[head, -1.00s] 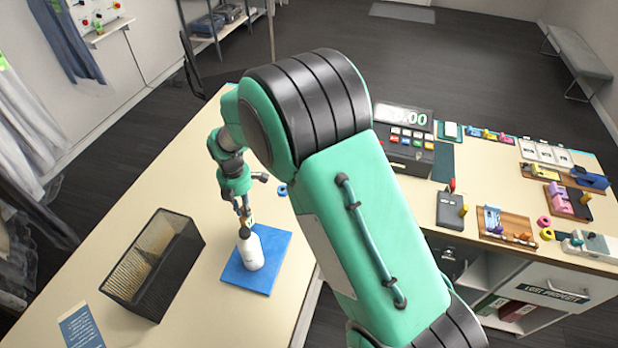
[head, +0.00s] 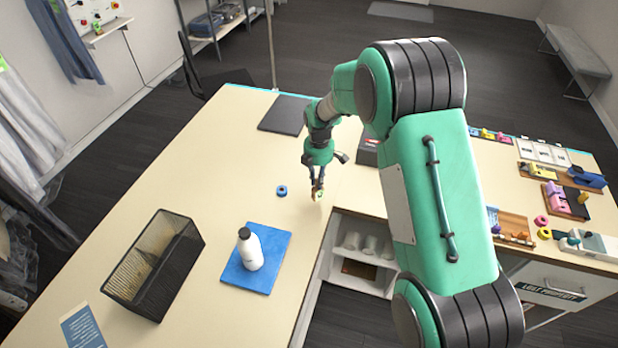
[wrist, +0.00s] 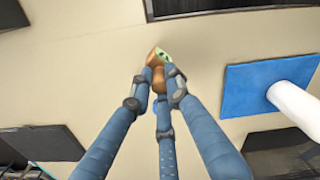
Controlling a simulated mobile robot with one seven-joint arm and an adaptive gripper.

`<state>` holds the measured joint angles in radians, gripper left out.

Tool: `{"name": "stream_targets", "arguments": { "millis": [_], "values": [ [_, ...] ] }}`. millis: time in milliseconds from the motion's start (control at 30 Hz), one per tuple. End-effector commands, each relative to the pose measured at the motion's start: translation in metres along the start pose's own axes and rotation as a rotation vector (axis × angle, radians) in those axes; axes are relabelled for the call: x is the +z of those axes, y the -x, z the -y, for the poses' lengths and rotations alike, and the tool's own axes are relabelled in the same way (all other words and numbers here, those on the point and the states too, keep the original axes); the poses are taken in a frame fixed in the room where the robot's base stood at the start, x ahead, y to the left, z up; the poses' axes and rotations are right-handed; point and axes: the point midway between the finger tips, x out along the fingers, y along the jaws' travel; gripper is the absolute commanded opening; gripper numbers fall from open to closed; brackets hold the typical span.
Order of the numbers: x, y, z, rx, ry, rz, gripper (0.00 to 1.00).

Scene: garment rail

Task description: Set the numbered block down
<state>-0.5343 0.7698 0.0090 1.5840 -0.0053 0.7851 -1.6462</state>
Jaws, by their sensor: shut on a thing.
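My gripper (head: 317,183) is shut on a small numbered block (head: 318,195), which looks tan with a green face. In the wrist view the block (wrist: 158,58) sits between the fingertips (wrist: 159,80), its green face with dark marks partly showing. In the head view I hold it over the cream counter (head: 215,160), near the counter's inner edge. I cannot tell whether it touches the surface. The number on it is too small to read.
A white bottle with a dark cap (head: 249,250) stands on a blue mat (head: 272,262). A black mesh basket (head: 152,266) is left of it. A blue ring (head: 281,190) lies just left of my gripper. A dark flat pad (head: 284,114) lies behind. Open shelves (head: 352,258) drop below the counter edge.

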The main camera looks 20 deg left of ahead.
Motion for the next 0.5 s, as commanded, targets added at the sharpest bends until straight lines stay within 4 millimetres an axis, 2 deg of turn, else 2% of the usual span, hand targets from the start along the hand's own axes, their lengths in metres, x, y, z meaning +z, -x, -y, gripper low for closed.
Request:
{"name": "stream_targets", "arguments": {
  "millis": [500],
  "values": [
    [0.0011,-0.0009,-0.0054,-0.001,-0.001,0.0,0.0]
  ]
}}
